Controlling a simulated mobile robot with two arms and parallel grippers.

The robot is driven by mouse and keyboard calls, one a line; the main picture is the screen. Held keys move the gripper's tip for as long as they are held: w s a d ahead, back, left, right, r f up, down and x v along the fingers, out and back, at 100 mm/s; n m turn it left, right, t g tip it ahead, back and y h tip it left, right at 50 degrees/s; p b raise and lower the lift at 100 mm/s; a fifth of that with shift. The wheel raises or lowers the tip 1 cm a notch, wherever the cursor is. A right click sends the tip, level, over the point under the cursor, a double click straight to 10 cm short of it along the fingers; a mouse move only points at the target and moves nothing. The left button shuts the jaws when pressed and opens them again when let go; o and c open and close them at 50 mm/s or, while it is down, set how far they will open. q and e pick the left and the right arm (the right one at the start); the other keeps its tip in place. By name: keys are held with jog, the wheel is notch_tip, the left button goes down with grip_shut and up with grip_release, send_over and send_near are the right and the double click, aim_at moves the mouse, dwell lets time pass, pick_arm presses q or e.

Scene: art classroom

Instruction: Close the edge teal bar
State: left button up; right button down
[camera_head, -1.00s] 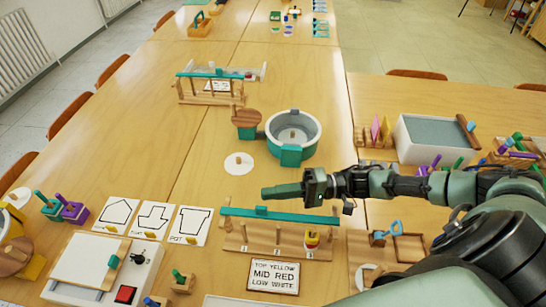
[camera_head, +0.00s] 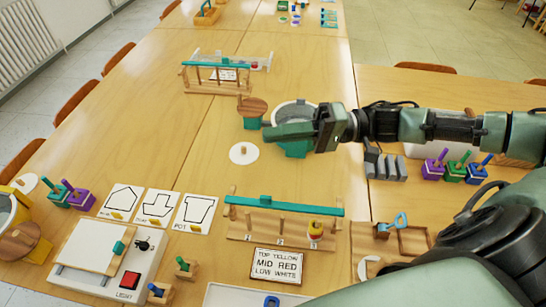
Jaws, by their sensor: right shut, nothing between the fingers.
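A near wooden rack (camera_head: 278,235) has a long teal bar (camera_head: 300,208) with a small raised block lying along above its upright pegs. A red and yellow piece (camera_head: 315,231) is on the right peg. A similar rack (camera_head: 218,84) farther back also has a teal bar (camera_head: 216,64). I cannot tell which bar is the edge one. My right gripper (camera_head: 272,133) is shut and empty, pointing left, above and beyond the near rack and apart from it. It hides part of the teal and white pot (camera_head: 291,114). My left gripper is not in view.
A sign card (camera_head: 277,266) lies before the near rack. A light box (camera_head: 100,258) with a red button and drawing cards (camera_head: 157,207) are at the left. Wooden trays (camera_head: 405,240) stand at the right. The table between the pot and near rack looks mostly clear.

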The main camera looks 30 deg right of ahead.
jog(key=n+g, duration=0.1)
jog(key=n, duration=0.3)
jog(key=m+g+h, duration=0.9)
jog(key=m, duration=1.5)
send_over(284, 203)
jog(key=w+a, duration=0.2)
jog(key=a, duration=0.1)
notch_tip(284, 203, down, 9)
jog(key=w+d+n+t+h+p, duration=0.15)
jog(key=w+d+n+h, duration=0.45)
jog(key=n, duration=0.8)
jog(key=s+a+f+p, duration=0.3)
jog(key=a+f+p, duration=0.2)
jog(key=f, duration=0.4)
jog(key=shift+s, duration=0.4)
